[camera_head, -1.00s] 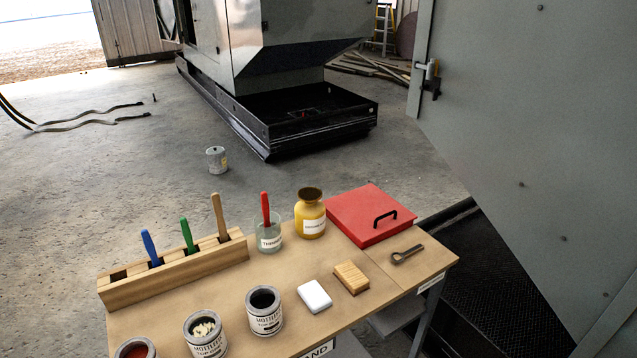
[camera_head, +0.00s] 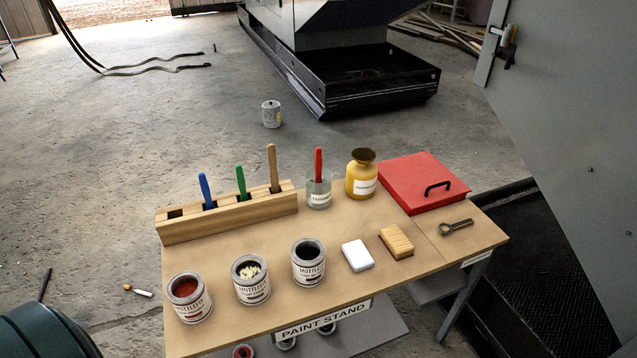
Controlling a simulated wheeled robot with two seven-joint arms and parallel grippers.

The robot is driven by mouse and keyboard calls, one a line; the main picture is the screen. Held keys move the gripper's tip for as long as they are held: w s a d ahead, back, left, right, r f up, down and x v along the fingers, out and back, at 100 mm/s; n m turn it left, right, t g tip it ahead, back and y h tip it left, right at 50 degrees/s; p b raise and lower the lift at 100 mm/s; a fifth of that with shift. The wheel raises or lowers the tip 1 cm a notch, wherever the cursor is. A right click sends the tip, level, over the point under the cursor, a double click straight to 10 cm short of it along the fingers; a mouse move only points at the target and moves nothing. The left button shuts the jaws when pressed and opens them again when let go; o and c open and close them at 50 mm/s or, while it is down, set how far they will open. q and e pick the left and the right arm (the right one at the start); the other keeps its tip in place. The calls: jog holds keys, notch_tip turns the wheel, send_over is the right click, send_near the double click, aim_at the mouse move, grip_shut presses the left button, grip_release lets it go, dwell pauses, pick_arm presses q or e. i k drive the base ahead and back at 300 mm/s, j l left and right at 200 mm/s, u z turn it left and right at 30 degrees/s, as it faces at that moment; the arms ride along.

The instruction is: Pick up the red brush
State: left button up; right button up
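The red brush (camera_head: 319,164) stands handle up in a clear glass jar of thinner (camera_head: 318,192) near the back middle of the paint stand (camera_head: 225,258). Its handle is upright and leans very slightly; its lower end is inside the jar. To its left, a wooden rack (camera_head: 228,218) holds a blue brush (camera_head: 205,189), a green brush (camera_head: 241,181) and a wooden-handled brush (camera_head: 273,167). Neither of my grippers shows in the head view.
A yellow bottle (camera_head: 361,184) stands close to the jar's right, with a red case (camera_head: 424,176) beyond it. Three paint cans (camera_head: 308,266), a white block (camera_head: 357,256), a wooden block (camera_head: 396,242) and an opener (camera_head: 456,227) occupy the front. A grey panel (camera_head: 570,120) stands at right.

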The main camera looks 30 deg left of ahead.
aim_at(317, 154)
jog(key=i+l+u, duration=0.15)
jog(key=u, duration=0.25)
jog(key=i+l+u, duration=0.1)
jog(key=u, duration=0.3)
jog(key=i+l+u, duration=0.1)
jog(key=l, duration=0.3)
jog(key=i+l+u, duration=0.15)
jog(key=l, duration=0.25)
jog(key=l+u, duration=0.1)
jog(key=l, duration=0.35)
jog(key=i+l, duration=0.1)
jog(key=l, duration=0.25)
jog(key=i+l, duration=0.15)
jog(key=l, duration=0.2)
